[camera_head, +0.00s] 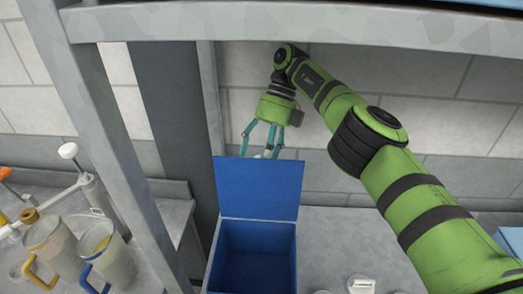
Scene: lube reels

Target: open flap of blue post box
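The blue post box (253,262) stands on a grey surface at the bottom centre of the head view. Its blue flap (260,189) is raised upright at the back edge, and the dark blue inside of the box shows. My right gripper (263,150) is just behind the flap's top edge, pointing down, with its teal fingers spread apart. The flap hides part of the fingertips, so I cannot tell whether they touch it. Nothing shows between the fingers. My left gripper is not in view.
A grey metal post (100,130) and an overhead beam (300,22) frame the box. Jugs with a yellow handle (52,246) and a blue handle (107,254) stand at left. Small white items (361,284) lie right of the box. A block wall (450,80) is behind.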

